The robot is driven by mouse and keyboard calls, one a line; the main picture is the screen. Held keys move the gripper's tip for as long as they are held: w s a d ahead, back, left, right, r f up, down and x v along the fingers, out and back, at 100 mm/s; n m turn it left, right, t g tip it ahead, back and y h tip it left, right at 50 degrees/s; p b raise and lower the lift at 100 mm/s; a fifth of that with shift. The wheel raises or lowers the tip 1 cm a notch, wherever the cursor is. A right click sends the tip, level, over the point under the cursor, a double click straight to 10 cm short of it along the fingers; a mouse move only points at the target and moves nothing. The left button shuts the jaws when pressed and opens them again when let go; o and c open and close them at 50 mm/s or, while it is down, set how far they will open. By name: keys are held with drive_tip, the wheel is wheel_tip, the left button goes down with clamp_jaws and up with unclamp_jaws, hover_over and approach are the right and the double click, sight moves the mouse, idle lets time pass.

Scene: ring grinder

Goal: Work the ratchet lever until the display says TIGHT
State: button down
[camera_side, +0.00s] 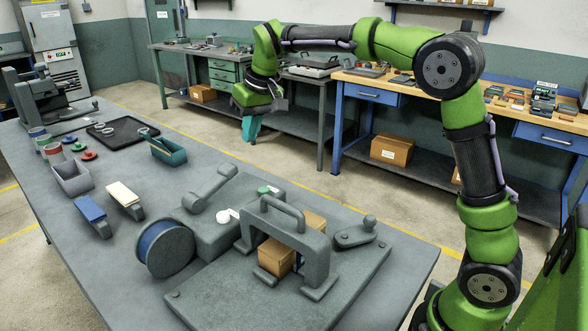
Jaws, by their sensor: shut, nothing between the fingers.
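A second short grey lever (356,233) with an upright knob sits at the right of the base plate (225,297). I cannot tell which of them is the ratchet lever. No readable display shows. My gripper (251,130) is shut and empty, its teal fingers pointing down, well above and behind the levers, apart from everything.
A grey arched frame (283,232) with a handle stands over a tan block (277,257). At the left are a black tray (118,133), a teal bin (168,152), a grey bin (72,179), blue and cream pieces and a grey machine. The table's middle is fairly clear.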

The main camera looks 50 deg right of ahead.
drive_tip(key=w+r+n+h, duration=0.1)
drive_tip(key=w+r, duration=0.2)
drive_tip(key=w, duration=0.5)
drive_tip(key=shift+a+n+h, duration=0.2)
drive_tip(key=shift+n+h, duration=0.1)
drive_tip(key=shift+n, duration=0.1)
drive_tip(key=shift+w+f, duration=0.1)
hover_over(227, 165)
drive_tip(key=s, duration=0.1)
drive_tip(key=f, duration=1.2)
drive_tip(key=shift+a, duration=0.25)
drive_tip(key=shift+d+f, duration=0.2)
drive_tip(key=shift+f, duration=0.4)
